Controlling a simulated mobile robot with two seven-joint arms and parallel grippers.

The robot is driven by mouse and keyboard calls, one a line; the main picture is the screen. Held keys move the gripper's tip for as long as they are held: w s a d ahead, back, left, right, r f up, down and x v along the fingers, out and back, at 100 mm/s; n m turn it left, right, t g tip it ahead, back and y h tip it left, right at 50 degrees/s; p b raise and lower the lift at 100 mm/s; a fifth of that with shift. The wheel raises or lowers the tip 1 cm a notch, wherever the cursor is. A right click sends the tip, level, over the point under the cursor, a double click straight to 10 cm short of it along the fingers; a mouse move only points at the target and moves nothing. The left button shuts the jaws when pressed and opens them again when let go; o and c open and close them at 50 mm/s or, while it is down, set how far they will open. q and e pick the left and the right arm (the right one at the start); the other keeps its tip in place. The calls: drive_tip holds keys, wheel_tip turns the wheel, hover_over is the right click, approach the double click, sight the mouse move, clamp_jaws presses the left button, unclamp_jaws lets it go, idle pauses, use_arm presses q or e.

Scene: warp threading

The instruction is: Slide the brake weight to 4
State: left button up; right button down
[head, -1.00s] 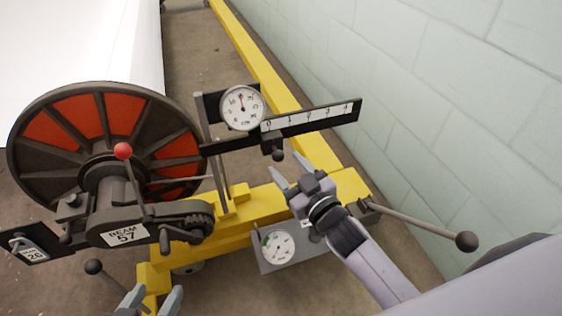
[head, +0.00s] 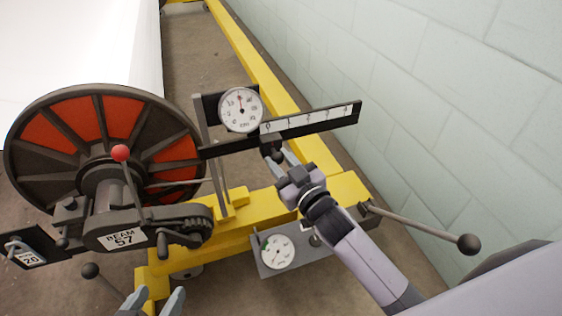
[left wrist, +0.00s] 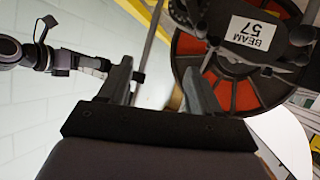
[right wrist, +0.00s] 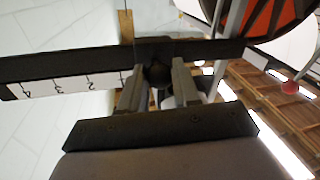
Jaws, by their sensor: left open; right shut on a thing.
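The brake weight (head: 271,140) is a small black slider with a round dark knob under it, on a black bar with a white numbered scale (head: 310,119). It sits at the 0 end of the scale, beside the round dial. My right gripper (head: 279,158) has its fingers around the knob from below; the right wrist view shows the knob (right wrist: 158,74) between the fingertips (right wrist: 157,90). The higher numbers, up to 4, lie along the bar away from the dial. My left gripper (head: 155,301) is open and empty at the bottom of the head view.
The beam wheel (head: 60,125) with red panels and the BEAM 57 plate (head: 122,238) stand left. A red-knobbed lever (head: 120,153) rises there. A ball-ended rod (head: 468,244) juts out right of a lower gauge (head: 278,252). A block wall (head: 420,100) is on the right.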

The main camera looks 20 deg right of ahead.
use_arm(q)
drive_tip(key=a+p, duration=0.1)
drive_tip(key=p, duration=0.1)
drive_tip(key=s+a+y+p, duration=0.1)
drive_tip(key=a+p, duration=0.1)
drive_tip(key=shift+s+f+y, duration=0.1)
drive_tip(key=shift+y, duration=0.2)
use_arm(e)
drive_tip(key=d, duration=2)
drive_tip(key=shift+w+d, duration=0.25)
drive_tip(key=shift+w, duration=0.1)
drive_tip(key=c, duration=0.8)
unclamp_jaws()
drive_tip(key=shift+d, duration=0.15)
drive_tip(key=shift+s, duration=0.1)
